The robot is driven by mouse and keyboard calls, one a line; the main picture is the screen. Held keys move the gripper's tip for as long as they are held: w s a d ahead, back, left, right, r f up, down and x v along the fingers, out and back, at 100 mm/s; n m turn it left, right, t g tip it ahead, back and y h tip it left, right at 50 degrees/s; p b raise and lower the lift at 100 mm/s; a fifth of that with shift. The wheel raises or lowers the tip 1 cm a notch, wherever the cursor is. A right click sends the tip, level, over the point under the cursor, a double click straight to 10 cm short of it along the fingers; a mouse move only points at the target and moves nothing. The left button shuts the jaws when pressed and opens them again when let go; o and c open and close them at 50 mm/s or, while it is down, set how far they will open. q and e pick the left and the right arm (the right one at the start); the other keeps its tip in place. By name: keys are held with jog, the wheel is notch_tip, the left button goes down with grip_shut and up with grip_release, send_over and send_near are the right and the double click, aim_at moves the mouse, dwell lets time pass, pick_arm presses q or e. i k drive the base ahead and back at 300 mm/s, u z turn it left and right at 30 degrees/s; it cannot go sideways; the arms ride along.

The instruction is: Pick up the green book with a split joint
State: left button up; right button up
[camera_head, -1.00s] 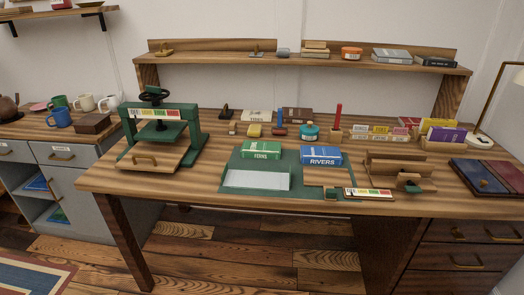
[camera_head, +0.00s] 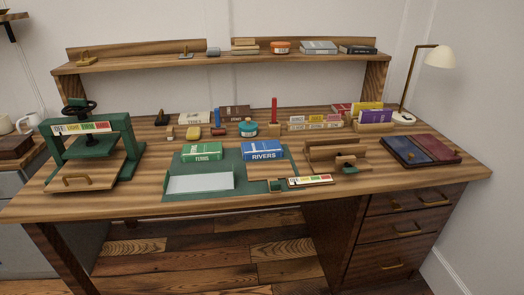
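A green book (camera_head: 202,151) lies on the left part of a dark green mat (camera_head: 240,178) on the wooden desk. White lettering shows on its front edge; it seems to read "FERNS". Its joint is too small to make out. A blue book marked "RIVERS" (camera_head: 262,150) lies to its right, apart from it. A pale sheet or plate (camera_head: 200,183) lies in front of the green book. Neither of my grippers is in view.
A green press (camera_head: 95,140) stands at the desk's left. A wooden stand (camera_head: 335,150), a labelled strip (camera_head: 310,180), and a red and blue panel (camera_head: 420,149) lie to the right. Jars and small tools stand behind the books. A shelf (camera_head: 220,60) spans the back.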

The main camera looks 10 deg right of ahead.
aim_at(208, 152)
jog(key=z, duration=1.6)
jog(key=i, duration=0.65)
jog(key=u, duration=1.55)
